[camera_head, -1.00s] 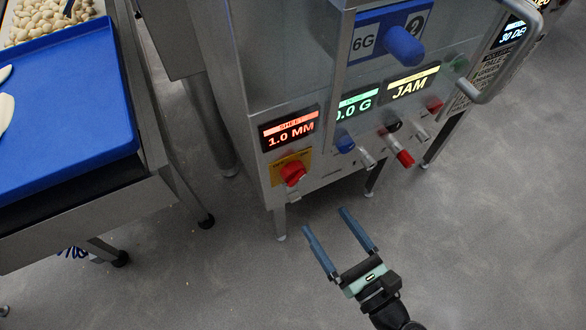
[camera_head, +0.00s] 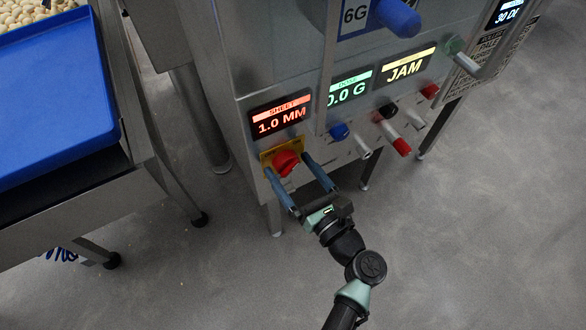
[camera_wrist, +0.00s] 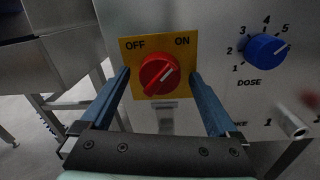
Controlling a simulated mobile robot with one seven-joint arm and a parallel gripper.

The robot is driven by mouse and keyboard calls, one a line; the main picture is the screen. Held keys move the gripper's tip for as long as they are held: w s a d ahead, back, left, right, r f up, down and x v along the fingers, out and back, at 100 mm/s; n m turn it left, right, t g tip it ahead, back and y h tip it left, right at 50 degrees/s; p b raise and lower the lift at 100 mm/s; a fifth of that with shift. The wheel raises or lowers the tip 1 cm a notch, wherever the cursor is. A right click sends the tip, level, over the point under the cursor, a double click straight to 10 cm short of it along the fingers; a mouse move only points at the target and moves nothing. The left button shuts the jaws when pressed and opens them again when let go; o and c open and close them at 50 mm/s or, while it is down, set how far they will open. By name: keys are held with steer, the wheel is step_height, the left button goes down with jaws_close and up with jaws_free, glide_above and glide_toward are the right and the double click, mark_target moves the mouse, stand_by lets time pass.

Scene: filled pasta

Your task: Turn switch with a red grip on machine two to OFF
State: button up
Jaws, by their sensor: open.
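The switch with a red grip (camera_head: 286,161) is on a yellow plate (camera_wrist: 126,48) at the lower left of the steel machine's front (camera_head: 232,70). In the wrist view the round red grip (camera_wrist: 158,75) sits in the middle, under the words OFF at left and ON at right. Its pale mark points to the upper right, toward ON. My gripper (camera_head: 287,166) is open, with one blue finger on each side of the grip. In the wrist view the fingers (camera_wrist: 160,82) flank it with gaps showing. Whether the tips reach past the grip is hard to tell.
Right of the switch are a blue dose knob (camera_wrist: 265,50), a metal peg (camera_head: 365,153) and a red-tipped lever (camera_head: 400,146). Displays above read 1.0 MM, 0.0 G and JAM. A table with a blue tray (camera_head: 60,110) stands at left. The floor in front is clear.

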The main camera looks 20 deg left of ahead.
steer(key=c, duration=1.4)
steer(key=shift+o, duration=0.2)
steer(key=shift+n, duration=0.3)
steer(key=n, duration=0.3)
steer(key=shift+n+p, duration=0.3)
steer(key=shift+p, duration=0.05)
steer(key=n, duration=0.4)
steer(key=shift+h, duration=0.4)
steer(key=n+b, duration=0.2)
steer(key=n, duration=0.3)
steer(key=shift+n+t+h+b, duration=0.3)
steer(key=shift+n+b, duration=0.55)
steer(key=shift+n, duration=1.15)
steer(key=shift+r, duration=0.1)
